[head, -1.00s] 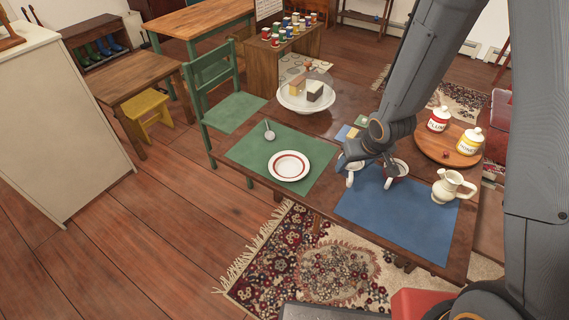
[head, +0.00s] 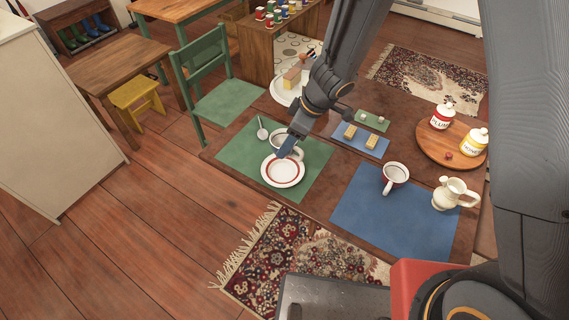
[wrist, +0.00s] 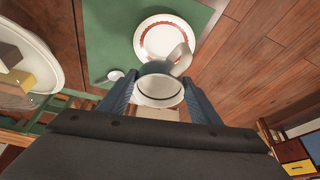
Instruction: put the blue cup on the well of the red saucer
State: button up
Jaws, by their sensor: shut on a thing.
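The blue cup (head: 277,141) is white outside, with a thin dark line at its rim in the wrist view (wrist: 158,101). My gripper (head: 289,146) is shut on it; in the wrist view the blue fingers (wrist: 160,98) press it from both sides. The red saucer (head: 283,183), white with a red ring, lies on the green mat; it also shows in the wrist view (wrist: 143,42). The cup overlaps the saucer's far edge in the head view. It looks held above the mat, but the gap is hidden. My gripper hides part of the cup.
A cup with a red band (head: 396,174) and a cream pitcher (head: 452,193) stand at the blue mat (head: 372,222). A spoon (head: 262,130) lies left of the saucer. A white cake stand (head: 282,96) is behind. Jars stand on a round board (head: 432,149) at right.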

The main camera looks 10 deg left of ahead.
jog(key=f, duration=0.2)
jog(key=f+b, duration=0.1)
jog(key=f, duration=0.3)
jog(key=shift+s+a+b, duration=0.2)
jog(key=shift+a+b, duration=0.05)
jog(key=shift+b, duration=0.1)
jog(key=shift+f+b, duration=0.35)
jog(key=shift+f, duration=1.45)
jog(key=o, duration=1.1)
jog(key=shift+o, duration=0.2)
